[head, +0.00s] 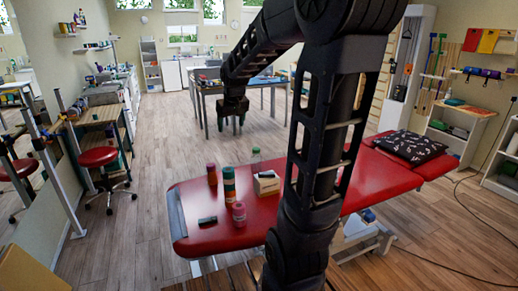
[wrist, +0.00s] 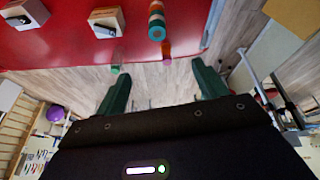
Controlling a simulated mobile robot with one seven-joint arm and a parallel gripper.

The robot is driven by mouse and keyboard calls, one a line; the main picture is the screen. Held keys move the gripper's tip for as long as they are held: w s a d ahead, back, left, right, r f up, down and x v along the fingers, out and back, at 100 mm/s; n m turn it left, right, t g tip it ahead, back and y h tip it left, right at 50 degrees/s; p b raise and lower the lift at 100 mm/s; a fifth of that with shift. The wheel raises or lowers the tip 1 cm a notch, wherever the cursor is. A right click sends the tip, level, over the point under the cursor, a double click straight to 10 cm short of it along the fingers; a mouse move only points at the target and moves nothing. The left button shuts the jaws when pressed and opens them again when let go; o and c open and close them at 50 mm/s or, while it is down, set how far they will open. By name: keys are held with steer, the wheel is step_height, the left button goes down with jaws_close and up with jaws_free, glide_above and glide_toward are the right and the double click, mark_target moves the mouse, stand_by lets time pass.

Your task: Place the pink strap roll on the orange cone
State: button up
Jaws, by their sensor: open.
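My gripper (head: 236,118) hangs in the air beyond the far side of the red treatment table. In the wrist view its two green fingers (wrist: 164,88) are apart with nothing between them. A pink roll-like object (head: 238,213) stands near the table's front edge. A reddish-pink upright object (head: 211,174) stands farther back and also shows in the wrist view (wrist: 167,50). I cannot tell which is the strap roll. A banded green, orange and white upright stack (head: 229,185) stands between them, also in the wrist view (wrist: 157,22). No bare orange cone is clearly visible.
The red table (head: 195,238) also carries a pale box (head: 266,182), a clear bottle (head: 256,158) and a small dark item (head: 207,220). A patterned cushion (head: 410,146) lies at its right. My arm hides part of the table. The floor (head: 160,140) beyond is open.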

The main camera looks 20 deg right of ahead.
steer(key=s+d+m, duration=0.1)
steer(key=s+m, duration=0.1)
steer(key=s, duration=2.1)
steer(key=shift+s+d, duration=0.2)
steer(key=shift+d, duration=0.05)
